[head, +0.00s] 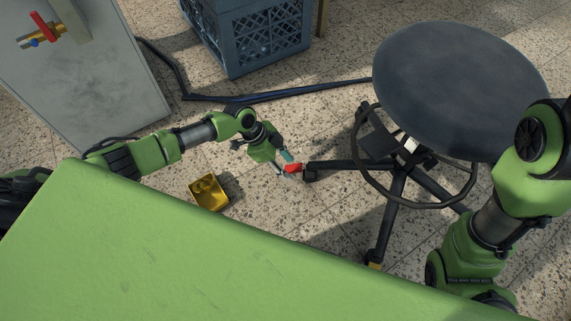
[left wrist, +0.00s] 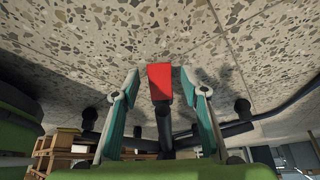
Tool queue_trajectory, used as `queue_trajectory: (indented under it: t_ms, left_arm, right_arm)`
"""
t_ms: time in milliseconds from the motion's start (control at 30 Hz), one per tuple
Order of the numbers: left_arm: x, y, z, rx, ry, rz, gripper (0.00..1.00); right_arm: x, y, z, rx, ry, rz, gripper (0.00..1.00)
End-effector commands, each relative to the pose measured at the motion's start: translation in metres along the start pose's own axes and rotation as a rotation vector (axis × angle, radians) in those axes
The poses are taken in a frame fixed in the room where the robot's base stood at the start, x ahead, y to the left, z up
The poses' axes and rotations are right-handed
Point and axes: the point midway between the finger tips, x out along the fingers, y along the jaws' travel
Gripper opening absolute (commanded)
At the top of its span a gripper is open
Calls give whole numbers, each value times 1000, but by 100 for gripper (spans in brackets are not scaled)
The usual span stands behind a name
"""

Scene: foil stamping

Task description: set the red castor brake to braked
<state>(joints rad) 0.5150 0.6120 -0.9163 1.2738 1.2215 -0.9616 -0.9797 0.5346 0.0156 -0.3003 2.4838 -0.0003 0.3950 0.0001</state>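The red castor brake (head: 293,168) is a small red pedal at the end of a black leg of the stool base (head: 343,164). In the left wrist view the red brake (left wrist: 160,82) stands between the two fingers, with a gap showing on both sides. My left gripper (head: 287,168) is at the brake, low near the floor, with its fingers apart. The left wrist view also shows the left gripper (left wrist: 161,84) open. Whether the pedal is up or down is hard to tell. My right arm shows at the right of the head view, but its gripper is out of view.
A round dark stool seat (head: 460,85) and foot ring stand right of the brake. A yellow box (head: 209,192) lies on the floor nearby. A blue crate (head: 262,42) and a grey cabinet (head: 85,85) stand behind. A black hose (head: 270,97) crosses the speckled floor.

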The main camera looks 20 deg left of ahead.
Motion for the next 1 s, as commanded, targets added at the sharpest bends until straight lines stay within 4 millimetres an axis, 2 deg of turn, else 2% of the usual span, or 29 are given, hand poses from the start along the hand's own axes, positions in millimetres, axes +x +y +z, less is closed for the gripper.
queue_trajectory:
  t_ms: [200, 333, 467, 600, 800, 1000]
  left_arm:
    - [-1, 0, 2, -1, -3, 1, 40]
    - [-12, 0, 3, -2, -5, 0, 40]
    - [-33, 0, 3, 1, -5, 0, 40]
    - [-64, 0, 2, 2, -4, -1, 40]
    - [-101, 0, 1, 1, -3, -1, 40]
    - [-118, 0, 0, 0, -2, 1, 40]
  right_arm:
    - [0, 0, 0, 0, -1, 1, 53]
    - [0, 0, 0, 0, -1, 1, 53]
    - [0, 0, 0, 0, -1, 0, 53]
    - [0, 0, 0, 0, -1, 0, 53]
    - [0, 0, 0, 0, -1, 0, 53]
    - [0, 0, 0, 0, -1, 0, 53]
